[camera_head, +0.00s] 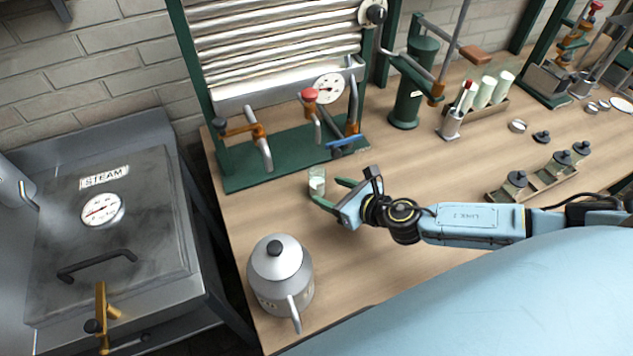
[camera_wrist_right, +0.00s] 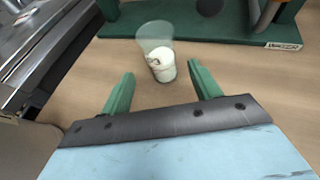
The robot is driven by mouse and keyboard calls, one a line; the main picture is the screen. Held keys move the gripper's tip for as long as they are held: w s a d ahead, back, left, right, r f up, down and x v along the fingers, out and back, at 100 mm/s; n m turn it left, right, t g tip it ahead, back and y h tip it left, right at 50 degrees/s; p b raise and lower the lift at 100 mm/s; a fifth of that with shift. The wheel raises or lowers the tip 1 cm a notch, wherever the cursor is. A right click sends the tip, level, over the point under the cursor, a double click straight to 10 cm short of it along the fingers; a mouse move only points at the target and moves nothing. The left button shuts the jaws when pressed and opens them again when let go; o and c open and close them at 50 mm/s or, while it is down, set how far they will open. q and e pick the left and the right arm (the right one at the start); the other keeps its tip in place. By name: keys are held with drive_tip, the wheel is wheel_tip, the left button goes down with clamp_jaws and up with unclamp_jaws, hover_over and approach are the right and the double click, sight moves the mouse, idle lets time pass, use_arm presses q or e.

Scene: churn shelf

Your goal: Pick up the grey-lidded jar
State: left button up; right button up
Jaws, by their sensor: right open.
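Several small jars with dark grey lids and black knobs stand in a wooden rack at the right in the head view; the nearest jar (camera_head: 516,184) is at the rack's near end. My right gripper (camera_head: 333,193) is open and empty, low over the bench and well left of that rack. A clear glass (camera_head: 317,184) with white contents stands just beyond its fingertips. In the wrist view the glass (camera_wrist_right: 158,52) is ahead of and between the open fingers (camera_wrist_right: 160,80), with no contact visible. I see no grey lid on it. My left gripper is not in view.
A large lidded metal pot (camera_head: 281,280) stands at the bench's near left. A green-based press (camera_head: 285,155) stands behind the glass. A steam cabinet (camera_head: 150,225) is left of the bench. A metal cup (camera_head: 450,128) holds tools. Bench between gripper and jar rack (camera_head: 545,184) is mostly clear.

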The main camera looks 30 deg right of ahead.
sight(312, 181)
drive_tip(key=x, duration=0.8)
drive_tip(key=shift+d+b, duration=0.1)
drive_tip(key=shift+b, duration=0.3)
drive_tip(key=c, duration=1.1)
drive_tip(key=shift+r, duration=0.1)
drive_tip(key=shift+c, duration=0.7)
drive_tip(key=shift+r, duration=0.15)
